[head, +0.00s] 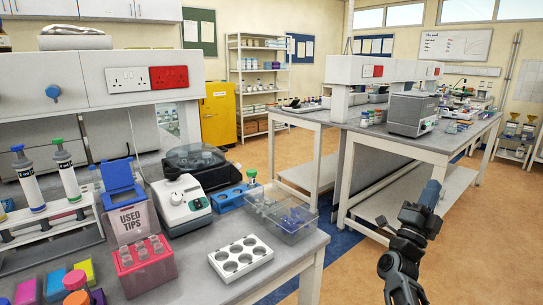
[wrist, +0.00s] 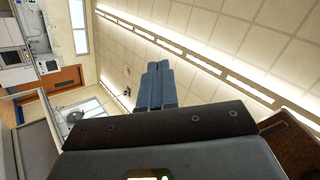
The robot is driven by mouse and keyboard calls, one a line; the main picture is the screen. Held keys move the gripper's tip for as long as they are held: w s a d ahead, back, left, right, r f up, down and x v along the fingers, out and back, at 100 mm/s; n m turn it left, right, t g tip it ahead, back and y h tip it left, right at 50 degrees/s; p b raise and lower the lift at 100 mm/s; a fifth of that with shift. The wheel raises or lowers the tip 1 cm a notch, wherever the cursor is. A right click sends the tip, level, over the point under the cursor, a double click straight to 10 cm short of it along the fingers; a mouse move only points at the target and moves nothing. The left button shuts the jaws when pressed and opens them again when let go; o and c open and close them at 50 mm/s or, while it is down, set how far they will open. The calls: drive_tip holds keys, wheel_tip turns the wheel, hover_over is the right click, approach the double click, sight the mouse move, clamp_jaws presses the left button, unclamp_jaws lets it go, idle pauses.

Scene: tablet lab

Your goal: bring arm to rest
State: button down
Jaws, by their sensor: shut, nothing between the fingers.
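My arm stands up at the lower right of the head view, over the floor to the right of the near bench. My gripper (head: 431,193) points upward at its top end, clear of both benches. In the wrist view the gripper's blue-grey fingers (wrist: 155,87) lie side by side, shut and empty. They point toward the ceiling (wrist: 240,45).
The near bench (head: 300,262) holds a white holed rack (head: 240,257), a clear tub (head: 300,222), a pink tube rack (head: 145,268) and a used-tips bin (head: 131,218). A far bench (head: 400,145) carries a grey machine (head: 411,114). Floor at the right (head: 490,220) is free.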

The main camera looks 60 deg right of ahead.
drive_tip(key=w+a+f+n+t+y, duration=0.25)
drive_tip(key=a+n+t+y, duration=0.25)
drive_tip(key=a+n+t, duration=0.3)
drive_tip(key=w+a+f+n+t+y, duration=0.2)
drive_tip(key=w+a+n+t+y, duration=0.2)
drive_tip(key=a+n+t, duration=0.45)
drive_tip(key=w+a+f+n+t+y, duration=0.3)
drive_tip(key=a+n+t+y, duration=0.2)
drive_tip(key=a+n+t, duration=0.35)
drive_tip(key=s+a+f+n+g+y, duration=0.1)
drive_tip(key=s+a+n+y, duration=0.3)
drive_tip(key=a, duration=0.8)
drive_tip(key=s+a+f+n+g+y, duration=0.1)
drive_tip(key=s+a+n+g+y, duration=0.2)
drive_tip(key=s+a+y, duration=0.5)
drive_tip(key=a+n, duration=0.1)
drive_tip(key=a, duration=0.4)
drive_tip(key=shift+s+a+f+g, duration=0.15)
drive_tip(key=shift+a+g, duration=0.05)
drive_tip(key=shift+g, duration=0.1)
drive_tip(key=shift+d, duration=0.1)
